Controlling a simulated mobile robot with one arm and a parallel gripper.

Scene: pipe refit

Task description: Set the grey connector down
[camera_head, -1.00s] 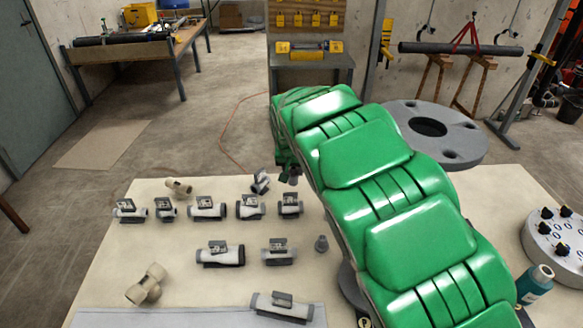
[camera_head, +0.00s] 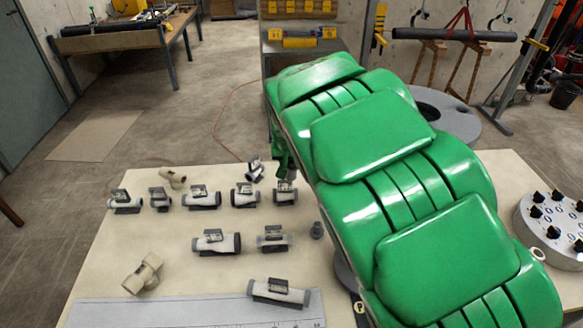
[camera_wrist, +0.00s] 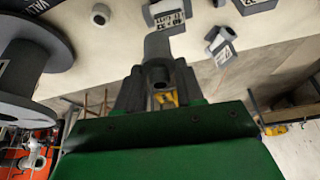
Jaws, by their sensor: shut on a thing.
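My gripper (camera_wrist: 157,88) shows in the wrist view with its dark fingers closed around a grey tubular connector (camera_wrist: 157,46). The connector's open end faces the camera between the fingers, and its other end points toward the pale table. In the head view my green arm hides most of the gripper. The gripper's edge shows above the back of the table, near the rightmost labelled fitting (camera_head: 285,193) of the back row. I cannot tell whether the held connector touches the table.
Several labelled grey fittings stand on the pale table (camera_head: 130,235). A beige tee (camera_head: 143,274) lies at the left, and a small grey part (camera_head: 317,230) stands beside my arm. A large grey flange (camera_head: 450,118) and a round knobbed unit (camera_head: 552,225) are at the right.

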